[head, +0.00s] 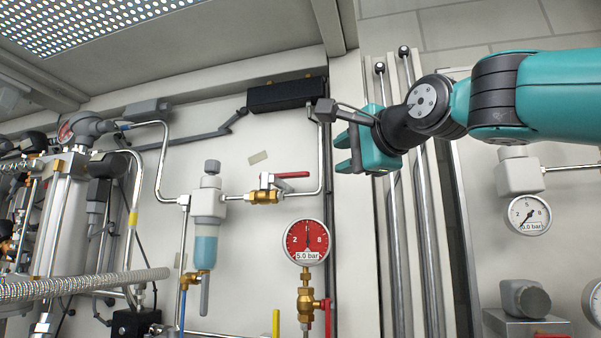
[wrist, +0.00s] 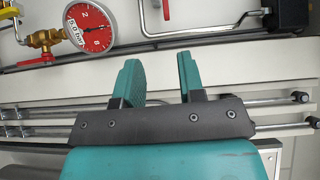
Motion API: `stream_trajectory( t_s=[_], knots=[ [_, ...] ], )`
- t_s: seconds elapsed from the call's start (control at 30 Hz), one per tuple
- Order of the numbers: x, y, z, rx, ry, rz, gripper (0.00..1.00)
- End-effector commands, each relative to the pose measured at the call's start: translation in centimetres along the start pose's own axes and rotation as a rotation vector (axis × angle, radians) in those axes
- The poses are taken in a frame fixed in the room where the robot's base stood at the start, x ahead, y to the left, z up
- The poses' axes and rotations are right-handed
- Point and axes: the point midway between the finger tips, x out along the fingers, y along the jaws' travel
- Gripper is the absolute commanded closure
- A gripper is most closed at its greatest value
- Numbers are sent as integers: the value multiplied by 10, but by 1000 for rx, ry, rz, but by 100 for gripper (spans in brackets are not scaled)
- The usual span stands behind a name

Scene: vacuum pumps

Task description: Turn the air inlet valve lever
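A brass ball valve (head: 264,196) with a red lever (head: 290,175) sits in the pipe right of the blue filter; the lever points right, roughly along the pipe. A second brass valve (head: 305,303) with a red handle (head: 327,306) is below the red gauge (head: 307,242); the handle hangs down. Which is the air inlet valve I cannot tell. In the wrist view the gauge (wrist: 90,27), lower valve (wrist: 43,38) and its handle (wrist: 36,60) show at upper left. My gripper (head: 340,153), also in the wrist view (wrist: 159,64), is open and empty, up and right of both valves, touching neither.
A blue-bowled filter (head: 207,213) hangs left of the upper valve. A black box (head: 287,95) is above it. Vertical rods (head: 395,225) run behind and below my arm. The pale panel around the upper valve is mostly clear.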

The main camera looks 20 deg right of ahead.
Motion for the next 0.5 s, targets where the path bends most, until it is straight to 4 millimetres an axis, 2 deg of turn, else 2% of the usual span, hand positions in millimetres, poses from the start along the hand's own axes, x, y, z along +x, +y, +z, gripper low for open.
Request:
stream_trajectory(
  t_s=[0.03,0.17,0.5],
  knots=[
    [2,-7,-2,18,7,-13,64],
    [16,-10,-4,29,9,-18,64],
    [92,-13,-5,26,9,-13,64]
  ],
)
